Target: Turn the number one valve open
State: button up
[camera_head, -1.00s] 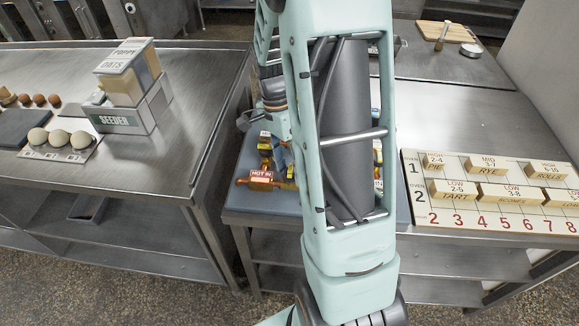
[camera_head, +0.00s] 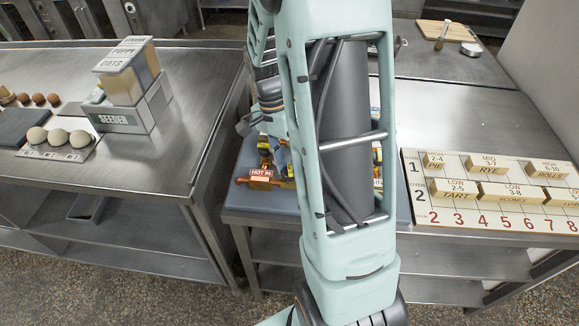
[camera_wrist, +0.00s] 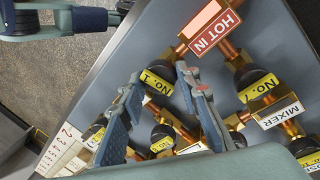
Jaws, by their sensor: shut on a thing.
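The number one valve (camera_wrist: 158,78), a dark round knob with a yellow label, sits on copper pipework below the red HOT IN sign (camera_wrist: 215,31) in the wrist view. My gripper (camera_wrist: 160,73) has its two blue-grey fingers on either side of this knob and is shut on it. The label is tilted and partly readable. In the head view the HOT IN sign (camera_head: 262,175) shows at the left of the pipe board (camera_head: 250,202). My arm hides most of the valves there.
Another yellow-labelled knob (camera_wrist: 258,85) and a MIXER sign (camera_wrist: 281,112) are close on the right. More knobs lie below, partly behind my fingers. A numbered board (camera_head: 470,222) with wooden blocks lies right of the pipework. A SEEDER box (camera_head: 118,122) stands on the left table.

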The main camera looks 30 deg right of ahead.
jog(key=n+b, duration=0.1)
jog(key=n, duration=0.3)
jog(key=shift+a+n+t+h, duration=0.1)
jog(key=shift+n+t+h, duration=0.2)
jog(key=shift+h, duration=0.1)
jog(key=n, duration=0.3)
jog(key=shift+a+n+t+b, duration=0.1)
jog(key=shift+n+t+b, duration=0.2)
jog(key=n, duration=0.3)
jog(key=shift+n+t+h, duration=0.3)
jog(key=shift+t, duration=0.1)
jog(key=shift+s+n+t, duration=0.15)
jog(key=shift+n+t, duration=0.15)
jog(key=shift+n, duration=1.5)
jog(key=o, duration=1.1)
jog(key=shift+o, duration=0.2)
